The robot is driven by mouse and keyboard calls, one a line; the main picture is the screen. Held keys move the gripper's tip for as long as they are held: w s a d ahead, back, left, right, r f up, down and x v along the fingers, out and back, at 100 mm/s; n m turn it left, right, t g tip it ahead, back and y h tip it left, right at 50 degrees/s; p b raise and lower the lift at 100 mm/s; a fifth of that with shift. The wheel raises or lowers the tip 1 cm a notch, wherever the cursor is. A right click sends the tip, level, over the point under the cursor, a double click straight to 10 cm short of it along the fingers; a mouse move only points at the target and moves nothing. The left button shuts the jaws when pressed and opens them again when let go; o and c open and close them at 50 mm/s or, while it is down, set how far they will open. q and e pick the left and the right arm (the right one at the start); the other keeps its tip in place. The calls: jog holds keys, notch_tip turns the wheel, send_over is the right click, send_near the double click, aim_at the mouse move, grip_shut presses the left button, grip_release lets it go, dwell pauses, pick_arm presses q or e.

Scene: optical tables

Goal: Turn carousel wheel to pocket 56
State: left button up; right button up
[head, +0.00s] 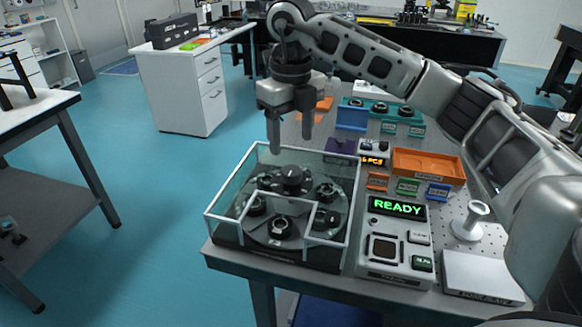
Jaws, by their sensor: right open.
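The carousel wheel (262,229) is a dark round disc inside a clear glass-walled case (225,227) at the near left of the table. A black central knob (291,177) and several black round pieces stand on the wheel. A control box (396,241) to its right has a green display (397,208) that reads READY. No pocket number is readable. My right gripper (290,148) is open and empty, pointing down above the back part of the case, apart from the wheel. My left gripper does not show.
Open floor lies left of the table.

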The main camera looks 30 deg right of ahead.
aim_at(291, 170)
notch_tip(291, 170, down, 8)
jog(key=shift+p, duration=0.3)
jog(key=shift+c, duration=0.3)
grip_shut()
jog(key=shift+a, duration=0.1)
